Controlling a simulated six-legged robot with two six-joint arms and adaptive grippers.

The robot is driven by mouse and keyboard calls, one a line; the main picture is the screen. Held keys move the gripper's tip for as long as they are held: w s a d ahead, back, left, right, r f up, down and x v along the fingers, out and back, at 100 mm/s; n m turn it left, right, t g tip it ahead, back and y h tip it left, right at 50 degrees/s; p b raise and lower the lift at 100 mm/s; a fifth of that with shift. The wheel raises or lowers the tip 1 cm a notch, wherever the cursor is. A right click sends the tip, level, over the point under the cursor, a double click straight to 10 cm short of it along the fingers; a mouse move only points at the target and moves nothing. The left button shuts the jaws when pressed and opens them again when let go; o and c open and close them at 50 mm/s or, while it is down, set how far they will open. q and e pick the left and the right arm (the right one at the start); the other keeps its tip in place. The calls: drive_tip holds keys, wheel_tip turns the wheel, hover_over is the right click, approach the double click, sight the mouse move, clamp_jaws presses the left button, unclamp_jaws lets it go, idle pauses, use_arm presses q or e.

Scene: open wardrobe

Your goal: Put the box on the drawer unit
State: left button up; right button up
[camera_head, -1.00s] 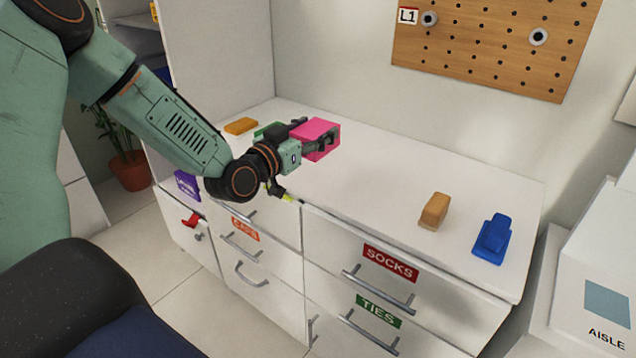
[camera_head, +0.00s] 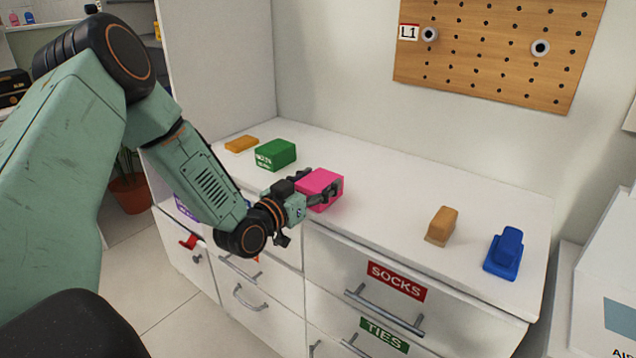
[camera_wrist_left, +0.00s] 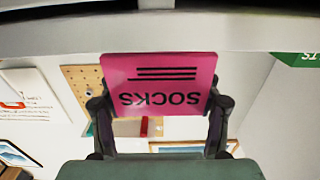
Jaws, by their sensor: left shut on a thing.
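The pink box (camera_head: 318,200) is in the head view, at the drawer unit's front edge. It also shows upside down in the left wrist view with the word SOCKS on its face (camera_wrist_left: 158,84). My left gripper (camera_head: 321,186) is shut on the box, with one finger on each side. The white drawer unit (camera_head: 385,195) spans the middle of the head view. Whether the box touches its top or is just above it, I cannot tell. My right gripper is not in view.
A green box (camera_head: 276,155) and an orange block (camera_head: 241,144) are at the top's left end. A tan block (camera_head: 441,226) and a blue object (camera_head: 504,253) are at the right. The top's middle is clear. A pegboard (camera_head: 500,45) hangs behind.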

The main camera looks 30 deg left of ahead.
use_arm(q)
drive_tip(key=shift+a+f, duration=0.1)
drive_tip(key=shift+f, duration=0.15)
drive_tip(key=o, duration=0.9)
drive_tip(key=shift+w, duration=0.1)
drive_tip(key=shift+c, duration=0.2)
drive_tip(key=o, duration=0.3)
drive_tip(key=shift+w+d, duration=0.1)
drive_tip(key=shift+d, duration=0.1)
drive_tip(key=shift+o, duration=0.2)
drive_tip(key=shift+r, duration=0.1)
drive_tip(key=shift+a, duration=0.1)
